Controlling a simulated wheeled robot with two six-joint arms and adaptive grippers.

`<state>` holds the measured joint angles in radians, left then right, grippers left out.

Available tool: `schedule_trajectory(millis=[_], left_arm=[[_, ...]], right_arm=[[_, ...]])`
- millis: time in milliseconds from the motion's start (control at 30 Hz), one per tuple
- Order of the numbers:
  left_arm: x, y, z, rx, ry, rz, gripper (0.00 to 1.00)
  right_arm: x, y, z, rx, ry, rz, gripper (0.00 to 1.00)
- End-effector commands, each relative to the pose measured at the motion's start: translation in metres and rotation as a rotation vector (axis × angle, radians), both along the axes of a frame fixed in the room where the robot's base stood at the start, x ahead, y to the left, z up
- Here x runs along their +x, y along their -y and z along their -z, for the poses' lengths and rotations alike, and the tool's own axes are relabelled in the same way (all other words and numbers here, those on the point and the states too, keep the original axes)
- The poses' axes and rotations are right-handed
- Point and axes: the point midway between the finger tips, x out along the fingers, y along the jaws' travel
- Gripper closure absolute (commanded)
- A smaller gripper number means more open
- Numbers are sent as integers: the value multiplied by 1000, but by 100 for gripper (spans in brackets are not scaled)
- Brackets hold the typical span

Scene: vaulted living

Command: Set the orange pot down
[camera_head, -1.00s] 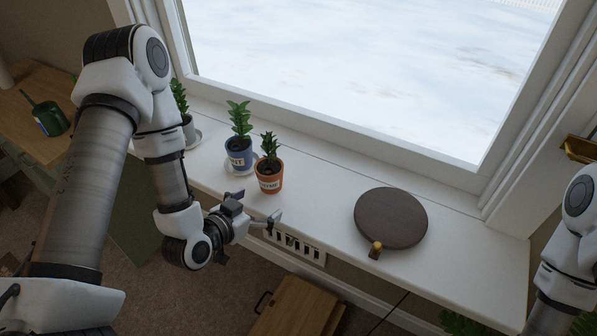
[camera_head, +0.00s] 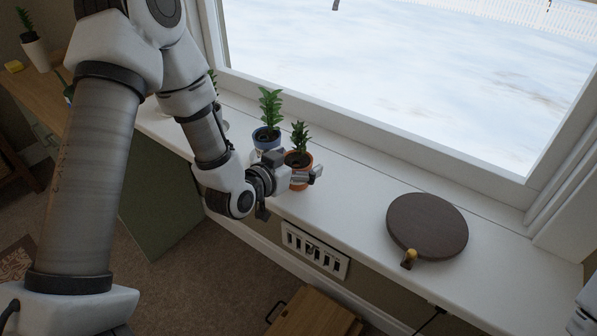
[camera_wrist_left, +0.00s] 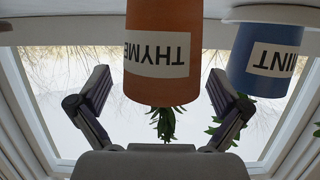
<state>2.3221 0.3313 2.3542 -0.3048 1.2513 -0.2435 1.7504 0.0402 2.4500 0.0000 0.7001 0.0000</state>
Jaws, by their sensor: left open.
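The orange pot (camera_head: 291,157), holding a leafy green plant, stands upright on the white window sill (camera_head: 345,205). My left gripper (camera_head: 304,177) is open at the front of it and partly covers it in the head view. In the left wrist view, which is upside down, the orange pot (camera_wrist_left: 157,35) with its THYME label shows between the two spread fingers of the left gripper (camera_wrist_left: 158,100). A gap shows between each finger and the pot. My right gripper is out of view.
A blue pot (camera_head: 264,139) labelled MINT stands close beside the orange pot, on the left; it also shows in the wrist view (camera_wrist_left: 262,60). A round dark brown board (camera_head: 427,224) lies on the sill to the right, a small yellow-topped object (camera_head: 409,258) at its front edge. Bare sill lies between.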

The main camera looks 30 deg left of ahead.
Motion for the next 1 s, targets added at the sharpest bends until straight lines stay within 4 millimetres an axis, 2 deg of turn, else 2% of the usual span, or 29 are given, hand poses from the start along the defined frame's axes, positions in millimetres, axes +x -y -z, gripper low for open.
schedule_trajectory(millis=[200, 267, 300, 433, 467, 500, 767, 867, 1000], left_arm=[[3, 0, 1, -2, -1, -1, 0], [3, 0, 1, -2, -1, -1, 18], [3, 0, 1, -2, -1, -1, 32], [3, 0, 2, -2, -1, -1, 78], [3, 0, 2, -1, -1, 0, 78], [3, 0, 1, -1, 1, 0, 85], [3, 0, -2, -1, 1, -1, 86], [3, 0, -12, -1, 3, -1, 86], [4, 0, -43, -2, 8, -1, 86]], right_arm=[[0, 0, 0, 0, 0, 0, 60], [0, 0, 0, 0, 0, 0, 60], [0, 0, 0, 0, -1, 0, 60], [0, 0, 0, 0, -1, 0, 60], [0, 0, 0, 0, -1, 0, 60], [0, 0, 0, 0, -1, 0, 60], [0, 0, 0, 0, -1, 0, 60], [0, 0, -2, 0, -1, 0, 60], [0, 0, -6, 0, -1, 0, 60]])
